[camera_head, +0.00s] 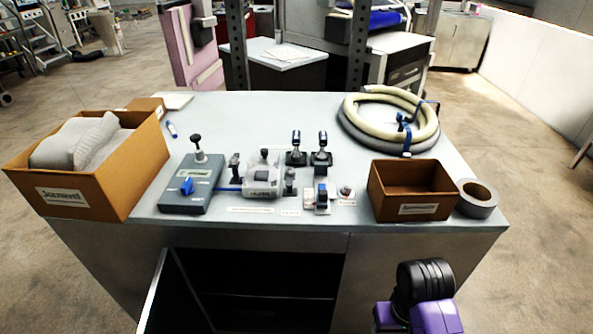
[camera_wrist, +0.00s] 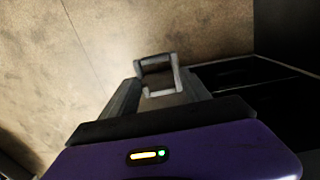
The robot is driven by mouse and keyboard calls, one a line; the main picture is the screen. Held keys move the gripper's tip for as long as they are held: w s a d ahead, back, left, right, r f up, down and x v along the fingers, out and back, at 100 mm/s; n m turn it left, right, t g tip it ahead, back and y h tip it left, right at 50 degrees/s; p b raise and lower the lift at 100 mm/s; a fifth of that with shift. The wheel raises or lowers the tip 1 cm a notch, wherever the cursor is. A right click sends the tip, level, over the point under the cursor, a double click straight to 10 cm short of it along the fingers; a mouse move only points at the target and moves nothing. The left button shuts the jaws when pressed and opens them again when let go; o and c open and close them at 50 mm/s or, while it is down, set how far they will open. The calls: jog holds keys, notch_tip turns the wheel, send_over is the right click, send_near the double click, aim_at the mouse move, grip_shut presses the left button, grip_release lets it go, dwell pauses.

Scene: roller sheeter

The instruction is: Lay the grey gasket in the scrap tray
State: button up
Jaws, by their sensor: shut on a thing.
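My gripper (camera_wrist: 158,88) shows in the wrist view, shut on a small grey square ring, the grey gasket (camera_wrist: 177,74). The gasket stands out past the fingertips, with brownish floor seen behind it. In the head view my purple and black arm is at the lower right, in front of the bench; the gripper and gasket cannot be made out there. An open brown box (camera_head: 387,206) with a label sits at the bench's right front. A larger labelled cardboard box (camera_head: 113,205) holding grey stuff is at the left. I cannot read which is the scrap tray.
The bench (camera_head: 300,108) carries a grey control box (camera_head: 186,200), several levers and switches, a coiled hose (camera_head: 375,140) and a tape roll (camera_head: 476,198) beside the brown box. An open cabinet door (camera_head: 158,296) juts out below. The bench's back middle is clear.

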jog(key=shift+s+a, duration=0.1)
jog(key=shift+a, duration=0.7)
dwell(0.7)
